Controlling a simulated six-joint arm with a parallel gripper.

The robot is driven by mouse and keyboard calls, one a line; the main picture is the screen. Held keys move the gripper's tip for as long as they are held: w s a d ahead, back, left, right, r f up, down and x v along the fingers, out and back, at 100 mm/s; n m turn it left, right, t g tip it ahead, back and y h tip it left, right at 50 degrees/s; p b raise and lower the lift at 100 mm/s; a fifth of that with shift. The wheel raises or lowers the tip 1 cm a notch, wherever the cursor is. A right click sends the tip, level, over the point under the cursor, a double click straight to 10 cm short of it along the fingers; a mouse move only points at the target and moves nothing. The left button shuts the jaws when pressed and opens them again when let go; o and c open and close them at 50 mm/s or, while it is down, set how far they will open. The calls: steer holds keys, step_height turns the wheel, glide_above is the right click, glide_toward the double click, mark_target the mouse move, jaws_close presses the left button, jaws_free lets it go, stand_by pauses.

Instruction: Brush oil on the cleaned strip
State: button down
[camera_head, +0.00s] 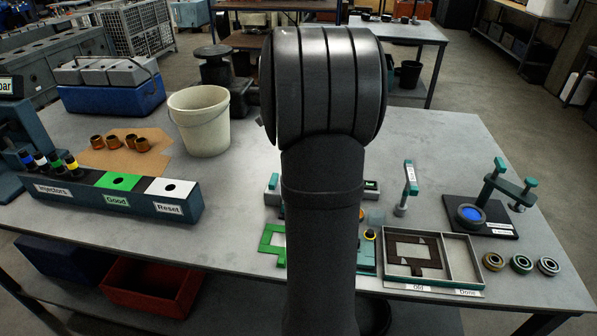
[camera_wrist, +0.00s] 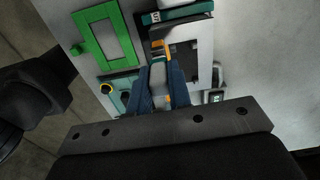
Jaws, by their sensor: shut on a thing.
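In the wrist view, my gripper (camera_wrist: 163,84) shows as blue fingers shut on a narrow grey tool (camera_wrist: 158,73), which looks like a brush. The tool points away from the wrist, over a pale plate (camera_wrist: 203,38) with a dark patch (camera_wrist: 184,62). I cannot tell whether its tip touches anything. Orange bits show near its far end. I cannot make out the cleaned strip or any oil on it for certain. In the head view my arm hides the gripper and most of this work area.
A green frame (camera_wrist: 83,43) and a yellow-ringed black cap (camera_wrist: 106,88) lie left of the tool. In the head view, a two-compartment tray (camera_head: 378,262), a blue-centred fixture (camera_head: 490,225) and several rings stand right; a white bucket (camera_head: 203,125) and injector rack (camera_head: 100,204) stand left.

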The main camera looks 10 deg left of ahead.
steer(key=shift+r, duration=2.6)
